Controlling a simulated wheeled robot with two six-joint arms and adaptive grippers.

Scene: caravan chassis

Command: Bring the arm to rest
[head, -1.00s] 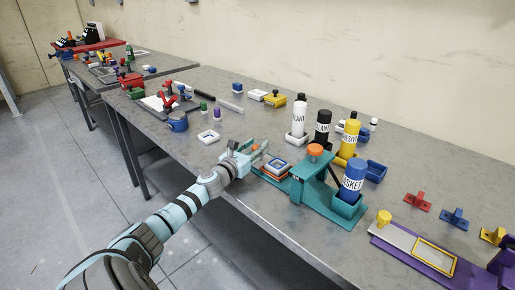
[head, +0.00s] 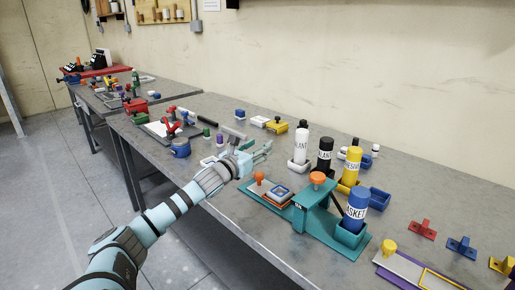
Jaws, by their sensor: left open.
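My left arm comes in from the lower left of the head view. Its light blue gripper (head: 262,154) is open and empty, above the table just behind and left of the teal fixture (head: 317,218). The fixture has an orange knob, a small framed part (head: 279,193) on its left end, and a blue gasket bottle (head: 356,204) in its right end. The gripper is apart from the framed part. My right gripper is not in view.
White (head: 301,146), black (head: 324,155) and yellow (head: 351,165) bottles stand behind the fixture. A blue cup (head: 181,148) and red clamp (head: 171,130) are to the left. A purple-edged tray (head: 397,271) lies at lower right. The floor (head: 60,200) at left is clear.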

